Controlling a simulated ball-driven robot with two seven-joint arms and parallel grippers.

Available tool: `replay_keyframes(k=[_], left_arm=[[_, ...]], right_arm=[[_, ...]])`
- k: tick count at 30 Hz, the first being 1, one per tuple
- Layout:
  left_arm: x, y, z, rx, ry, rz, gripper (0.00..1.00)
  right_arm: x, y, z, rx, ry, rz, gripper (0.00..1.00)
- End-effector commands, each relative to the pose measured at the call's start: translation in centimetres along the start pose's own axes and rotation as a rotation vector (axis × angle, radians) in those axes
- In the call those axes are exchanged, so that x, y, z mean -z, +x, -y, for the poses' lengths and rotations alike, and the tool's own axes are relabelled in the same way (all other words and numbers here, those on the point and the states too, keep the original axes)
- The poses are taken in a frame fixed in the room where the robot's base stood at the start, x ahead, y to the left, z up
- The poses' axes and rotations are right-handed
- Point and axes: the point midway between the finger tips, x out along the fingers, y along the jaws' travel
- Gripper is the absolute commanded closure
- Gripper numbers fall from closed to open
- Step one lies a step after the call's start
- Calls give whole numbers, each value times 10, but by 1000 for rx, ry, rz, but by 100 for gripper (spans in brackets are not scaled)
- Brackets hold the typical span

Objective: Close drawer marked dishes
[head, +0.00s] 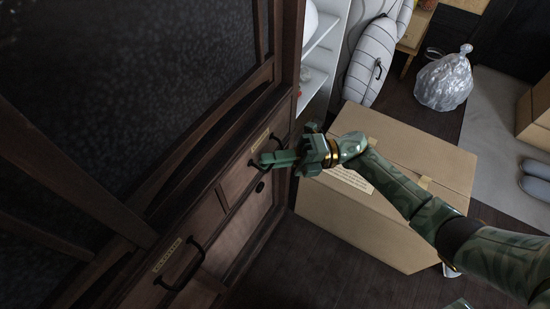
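A dark wooden cabinet (232,222) at the left has two labelled drawers. The near drawer has a label (167,255) and a dark bow handle (184,268). The far drawer (236,181) has a label (260,140) and a handle partly hidden by my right gripper. The lettering is too small to read, so I cannot tell which drawer is marked dishes. My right gripper (268,159) is at the far drawer's handle, with its fingers pointing left. I cannot tell whether it touches the handle or how far its fingers are apart. My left gripper is out of view.
A large cardboard box (415,145) stands on the floor under my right arm, close to the cabinet. White shelves (318,75) stand beyond the cabinet. A filled plastic bag (444,82) and grey slippers (536,182) lie farther right. Dark floor (310,270) is clear in front.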

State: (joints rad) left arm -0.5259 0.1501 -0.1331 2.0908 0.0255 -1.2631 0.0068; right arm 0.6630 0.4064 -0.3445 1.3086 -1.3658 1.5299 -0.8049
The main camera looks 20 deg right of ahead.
Motion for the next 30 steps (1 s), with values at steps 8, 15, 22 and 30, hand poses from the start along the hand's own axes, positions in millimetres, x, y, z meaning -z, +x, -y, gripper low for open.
replay_keyframes(k=[8, 15, 22, 30], left_arm=[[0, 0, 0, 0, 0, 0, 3], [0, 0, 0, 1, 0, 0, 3], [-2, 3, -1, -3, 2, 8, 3], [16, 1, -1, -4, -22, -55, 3]], right_arm=[[0, 2, 0, -1, -4, 0, 84], [0, -10, 0, 2, -2, -1, 84], [0, -67, 2, 6, 2, 1, 84], [0, -135, 3, 5, 2, 2, 84]])
